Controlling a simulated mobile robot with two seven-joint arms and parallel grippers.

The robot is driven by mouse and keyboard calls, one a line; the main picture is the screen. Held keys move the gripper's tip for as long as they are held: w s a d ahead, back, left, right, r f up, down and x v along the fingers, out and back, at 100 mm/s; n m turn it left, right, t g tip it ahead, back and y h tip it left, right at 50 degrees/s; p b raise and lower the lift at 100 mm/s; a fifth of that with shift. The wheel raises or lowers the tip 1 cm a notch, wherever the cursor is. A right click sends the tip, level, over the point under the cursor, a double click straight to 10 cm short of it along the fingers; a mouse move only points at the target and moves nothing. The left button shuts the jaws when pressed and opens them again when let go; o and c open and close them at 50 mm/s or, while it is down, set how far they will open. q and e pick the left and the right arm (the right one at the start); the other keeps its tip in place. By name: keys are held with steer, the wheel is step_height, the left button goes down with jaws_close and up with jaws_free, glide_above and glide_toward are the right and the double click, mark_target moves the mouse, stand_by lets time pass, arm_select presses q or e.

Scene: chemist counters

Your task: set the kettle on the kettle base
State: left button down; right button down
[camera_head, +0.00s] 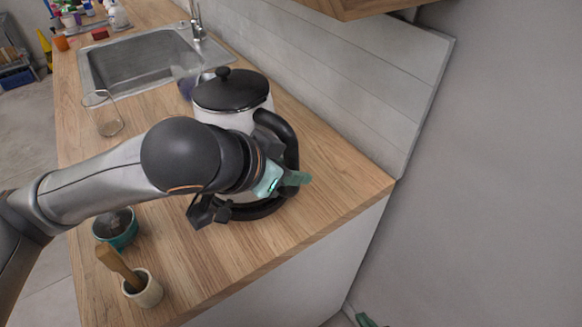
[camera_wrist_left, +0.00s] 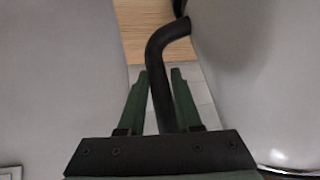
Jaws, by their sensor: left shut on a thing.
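The white kettle (camera_head: 222,118) with a black lid stands upright on or just over the black kettle base (camera_head: 262,208), near the counter's right end. My arm hides much of its lower body, so I cannot tell whether it is fully seated. My left gripper (camera_head: 287,180) is shut on the black kettle handle (camera_head: 283,132). In the left wrist view the handle (camera_wrist_left: 162,75) passes between the green fingers of my left gripper (camera_wrist_left: 160,82). Only a green tip of my right gripper (camera_head: 365,320) shows at the bottom edge.
A clear glass (camera_head: 103,115) stands left of the kettle. A teal bowl (camera_head: 117,232) and a mortar (camera_head: 146,292) with a wooden pestle stand near the front edge. The sink (camera_head: 135,65) lies behind. A tiled wall (camera_head: 350,75) borders the right.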

arm_select(q)
steer(key=shift+f+b, duration=0.45)
steer(key=shift+b, duration=0.4)
steer(key=c, duration=0.9)
jaws_free()
steer(key=shift+c, duration=0.2)
steer(key=shift+o, duration=0.3)
steer(key=shift+f, duration=0.3)
steer(key=p+v, duration=0.2)
steer(key=v, duration=0.9)
steer(key=shift+r, duration=0.2)
steer(key=shift+p, duration=0.3)
